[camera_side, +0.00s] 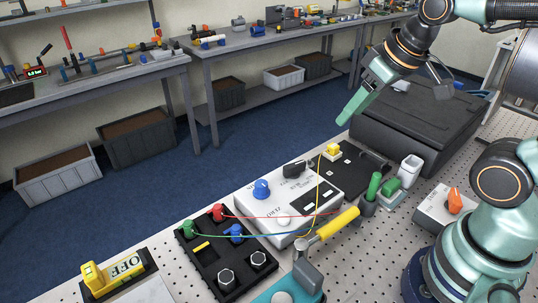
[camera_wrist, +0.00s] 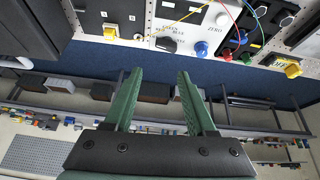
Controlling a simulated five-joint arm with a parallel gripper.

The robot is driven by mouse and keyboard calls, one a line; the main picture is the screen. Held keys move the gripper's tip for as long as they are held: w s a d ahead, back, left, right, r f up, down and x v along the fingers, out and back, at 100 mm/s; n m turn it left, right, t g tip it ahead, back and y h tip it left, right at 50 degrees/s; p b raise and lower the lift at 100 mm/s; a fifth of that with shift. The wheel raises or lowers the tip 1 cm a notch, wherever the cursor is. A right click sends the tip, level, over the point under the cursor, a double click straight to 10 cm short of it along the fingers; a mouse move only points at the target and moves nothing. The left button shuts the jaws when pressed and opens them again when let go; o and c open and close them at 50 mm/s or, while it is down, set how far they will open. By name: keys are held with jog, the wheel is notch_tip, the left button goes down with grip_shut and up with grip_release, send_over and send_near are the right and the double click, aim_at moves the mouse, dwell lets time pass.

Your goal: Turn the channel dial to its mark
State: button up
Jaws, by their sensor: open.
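The black dial (camera_side: 294,168) sits on the white instrument box (camera_side: 321,184), near the box's back edge. In the wrist view the dial (camera_wrist: 166,44) has small lettering beside it that seems to read green and blue; I cannot make out its mark or its exact setting. A blue knob (camera_side: 261,188) and a white round knob (camera_side: 283,221) are on the same box. My gripper (camera_side: 394,102) is open and empty, high above the table, up and to the right of the dial. In the wrist view my gripper (camera_wrist: 158,74) shows two green fingers apart, with nothing between them.
A black terminal block (camera_side: 222,262) with colored posts and wires stands left of the box. A large dark case (camera_side: 402,135) stands at the back right. A yellow OFF switch (camera_side: 92,274) is far left.

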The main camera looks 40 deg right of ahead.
jog(key=w+f+n+g, duration=0.1)
jog(key=w+n+g, duration=0.2)
jog(key=w+n, duration=0.45)
jog(key=n+g, duration=0.2)
jog(key=n, duration=0.6)
send_near(295, 164)
notch_tip(295, 164, down, 9)
jog(key=shift+w+r, duration=0.1)
grip_shut()
